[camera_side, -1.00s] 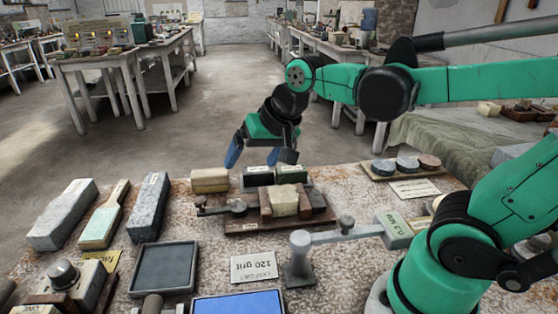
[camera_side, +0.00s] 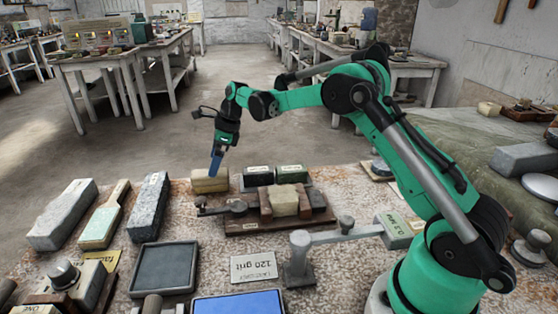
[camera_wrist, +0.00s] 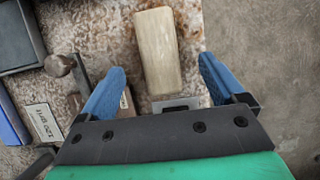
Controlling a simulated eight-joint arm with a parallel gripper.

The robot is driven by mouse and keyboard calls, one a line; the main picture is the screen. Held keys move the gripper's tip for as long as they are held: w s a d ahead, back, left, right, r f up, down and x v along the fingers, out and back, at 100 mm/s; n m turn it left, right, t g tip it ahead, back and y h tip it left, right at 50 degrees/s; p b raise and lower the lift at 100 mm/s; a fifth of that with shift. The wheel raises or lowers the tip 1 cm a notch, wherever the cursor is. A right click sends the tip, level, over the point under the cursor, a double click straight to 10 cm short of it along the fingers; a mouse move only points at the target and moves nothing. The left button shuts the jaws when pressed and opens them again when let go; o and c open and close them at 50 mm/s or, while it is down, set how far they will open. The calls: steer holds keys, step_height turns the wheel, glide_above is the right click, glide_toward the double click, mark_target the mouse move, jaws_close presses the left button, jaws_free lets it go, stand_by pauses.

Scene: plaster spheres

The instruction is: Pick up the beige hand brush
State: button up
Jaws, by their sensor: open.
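The beige hand brush (camera_side: 209,183) shows as a plain beige block at the far edge of the speckled table in the side view. In the wrist view it is a long beige block (camera_wrist: 157,50), seen from above, with its near end between the blue fingers. My gripper (camera_side: 216,166) points down at the brush in the side view; a blue finger overlaps its top edge. In the wrist view my gripper (camera_wrist: 160,66) is open and empty, with a gap on both sides of the brush. I cannot tell the exact height of the fingertips.
A wooden board holding a pale block (camera_side: 285,201) lies nearer. A grey stone bar (camera_side: 148,206) lies to the left. Bare floor (camera_wrist: 256,60) lies beyond the table edge.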

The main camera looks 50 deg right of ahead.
steer(key=x, duration=0.5)
steer(key=shift+s, duration=0.1)
steer(key=shift+r, duration=0.1)
jaws_close()
step_height(320, 180, up, 10)
steer(key=shift+r, duration=0.1)
steer(key=c, duration=0.7)
jaws_free()
steer(key=c, duration=0.5)
